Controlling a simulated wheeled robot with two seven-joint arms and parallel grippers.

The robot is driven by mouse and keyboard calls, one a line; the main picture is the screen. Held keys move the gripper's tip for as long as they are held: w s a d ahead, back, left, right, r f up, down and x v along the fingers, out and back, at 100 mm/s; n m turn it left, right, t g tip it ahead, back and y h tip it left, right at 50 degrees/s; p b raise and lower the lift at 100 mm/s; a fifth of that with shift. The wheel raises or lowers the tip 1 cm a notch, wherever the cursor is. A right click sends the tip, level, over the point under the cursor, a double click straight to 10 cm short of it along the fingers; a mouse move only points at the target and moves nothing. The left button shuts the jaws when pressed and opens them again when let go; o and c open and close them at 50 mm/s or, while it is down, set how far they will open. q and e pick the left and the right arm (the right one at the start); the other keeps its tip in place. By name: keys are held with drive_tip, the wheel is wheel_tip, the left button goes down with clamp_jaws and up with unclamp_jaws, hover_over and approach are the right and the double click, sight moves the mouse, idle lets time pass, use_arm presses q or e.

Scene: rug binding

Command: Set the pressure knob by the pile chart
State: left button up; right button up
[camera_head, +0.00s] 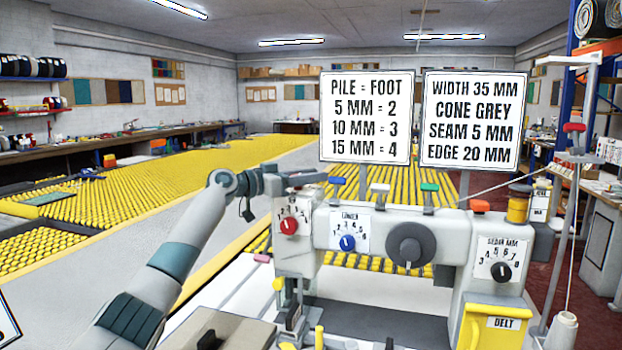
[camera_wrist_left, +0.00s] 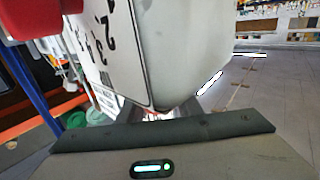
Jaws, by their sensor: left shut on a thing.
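The red knob (camera_head: 289,226) sits on a numbered white dial on the left of the machine head; I cannot read its setting. My left gripper (camera_head: 290,182) is at this dial, coming in from the left just above it. The pile chart (camera_head: 367,117) reads 5 MM = 2, 10 MM = 3, 15 MM = 4. The order card (camera_head: 472,121) reads seam 5 MM, edge 20 MM. My right gripper is out of view.
The machine also has a blue knob (camera_head: 347,243), a large dark handwheel (camera_head: 411,245) and a black seam knob (camera_head: 501,271). A yellow belt box (camera_head: 492,322) is at the lower right. A thread cone (camera_head: 564,328) stands beside it.

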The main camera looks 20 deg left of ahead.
use_arm(q)
drive_tip(key=o, duration=1)
drive_tip(key=shift+o, duration=0.2)
drive_tip(key=shift+s+a, duration=0.3)
drive_tip(key=shift+a, duration=0.05)
drive_tip(key=b+v, duration=0.3)
drive_tip(key=v, duration=1.3)
drive_tip(key=shift+s, duration=0.2)
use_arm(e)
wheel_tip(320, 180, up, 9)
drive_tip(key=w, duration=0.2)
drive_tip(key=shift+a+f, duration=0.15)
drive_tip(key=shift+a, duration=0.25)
use_arm(q)
drive_tip(key=shift+a, duration=0.15)
